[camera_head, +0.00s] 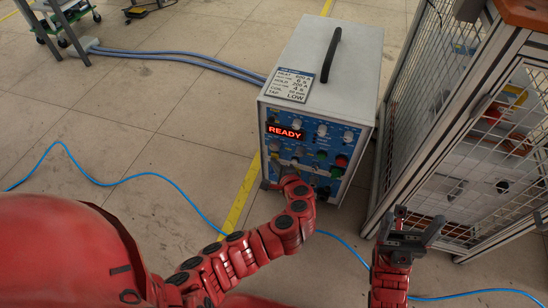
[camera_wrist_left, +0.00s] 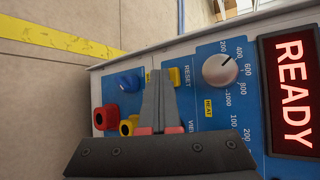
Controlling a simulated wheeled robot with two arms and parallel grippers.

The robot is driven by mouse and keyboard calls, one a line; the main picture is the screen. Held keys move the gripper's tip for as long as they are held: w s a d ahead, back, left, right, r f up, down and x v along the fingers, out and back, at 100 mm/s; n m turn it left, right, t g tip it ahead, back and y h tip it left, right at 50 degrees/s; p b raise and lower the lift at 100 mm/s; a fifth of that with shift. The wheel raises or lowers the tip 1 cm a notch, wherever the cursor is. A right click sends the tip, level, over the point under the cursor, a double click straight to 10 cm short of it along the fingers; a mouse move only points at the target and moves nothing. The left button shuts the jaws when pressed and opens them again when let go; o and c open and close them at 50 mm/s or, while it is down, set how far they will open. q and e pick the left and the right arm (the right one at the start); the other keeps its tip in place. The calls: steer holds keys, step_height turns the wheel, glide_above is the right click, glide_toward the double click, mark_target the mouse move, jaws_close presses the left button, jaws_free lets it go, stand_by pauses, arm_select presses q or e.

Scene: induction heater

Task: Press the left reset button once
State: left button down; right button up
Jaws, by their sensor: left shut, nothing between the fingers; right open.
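The induction heater (camera_head: 323,70) is a pale box with a blue front panel and a red READY display (camera_head: 285,132). In the left wrist view the panel appears turned sideways. A yellow button (camera_wrist_left: 174,77) sits beside the RESET label there, just right of my fingertips. My left gripper (camera_head: 285,172) is shut and empty, at the lower left of the panel. In the left wrist view its fingers (camera_wrist_left: 158,73) overlap the panel close to this button; I cannot tell if they touch it. My right gripper (camera_head: 410,225) is open and empty, right of the heater.
A white knob (camera_wrist_left: 220,71), a HEAT-marked yellow square (camera_wrist_left: 205,107) and a blue knob (camera_wrist_left: 126,82) are near my left fingers. A mesh cage (camera_head: 440,100) stands right of the heater. Blue cable (camera_head: 150,174) crosses the floor. The floor left of the heater is mostly clear.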

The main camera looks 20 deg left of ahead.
arm_select(q)
steer(key=shift+s, duration=0.8)
steer(key=s+p, duration=0.1)
steer(key=s, duration=0.4)
steer(key=shift+a, duration=0.15)
stand_by(0.7)
